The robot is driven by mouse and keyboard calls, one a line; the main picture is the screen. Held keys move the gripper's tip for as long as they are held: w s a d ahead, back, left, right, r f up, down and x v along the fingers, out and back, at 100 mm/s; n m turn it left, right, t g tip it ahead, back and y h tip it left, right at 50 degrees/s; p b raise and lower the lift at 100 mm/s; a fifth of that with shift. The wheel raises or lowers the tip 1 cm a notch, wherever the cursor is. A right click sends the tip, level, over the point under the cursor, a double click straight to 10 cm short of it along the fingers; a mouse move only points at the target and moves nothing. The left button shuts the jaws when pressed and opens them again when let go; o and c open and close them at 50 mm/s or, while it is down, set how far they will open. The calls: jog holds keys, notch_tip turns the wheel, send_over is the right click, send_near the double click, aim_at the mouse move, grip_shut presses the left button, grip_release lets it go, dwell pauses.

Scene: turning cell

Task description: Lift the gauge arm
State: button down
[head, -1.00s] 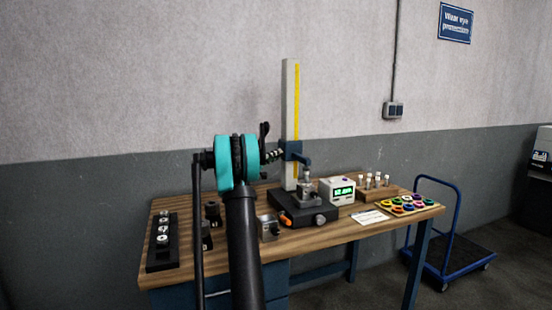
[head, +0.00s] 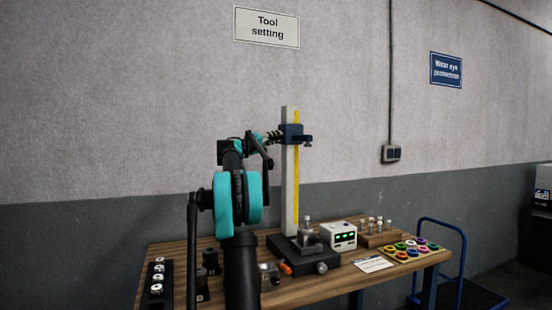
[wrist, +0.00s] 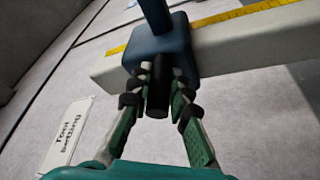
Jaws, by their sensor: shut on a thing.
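The gauge arm (head: 292,134) is a dark blue carriage with a short arm pointing right, high on the upright column (head: 290,185) with a yellow scale. In the wrist view the blue carriage (wrist: 155,50) sits against the pale column (wrist: 245,45), and a black round knob (wrist: 157,101) sticks out of it. My gripper (wrist: 163,80) has its fingers on either side of this knob, close to the carriage, and is shut on it. In the head view my gripper (head: 274,136) reaches the carriage from the left.
The column's dark base (head: 305,255) stands on the wooden bench (head: 330,285) with a holder (head: 309,240) on it. A white display box (head: 339,236), a wooden rack (head: 376,237) and coloured rings (head: 410,249) are at right. The space right of the carriage is clear.

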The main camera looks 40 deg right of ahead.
notch_tip(320, 180, up, 6)
jog(key=shift+w+r, duration=0.1)
jog(key=shift+r, duration=0.15)
dwell(0.4)
jog(key=c, duration=1.4)
grip_release()
jog(key=shift+r, duration=0.1)
jog(key=shift+c, duration=0.2)
jog(key=shift+a+f, duration=0.2)
jog(key=shift+a, duration=0.15)
jog(key=v, duration=1.1)
jog(key=shift+a+f, duration=0.1)
jog(key=shift+a, duration=0.05)
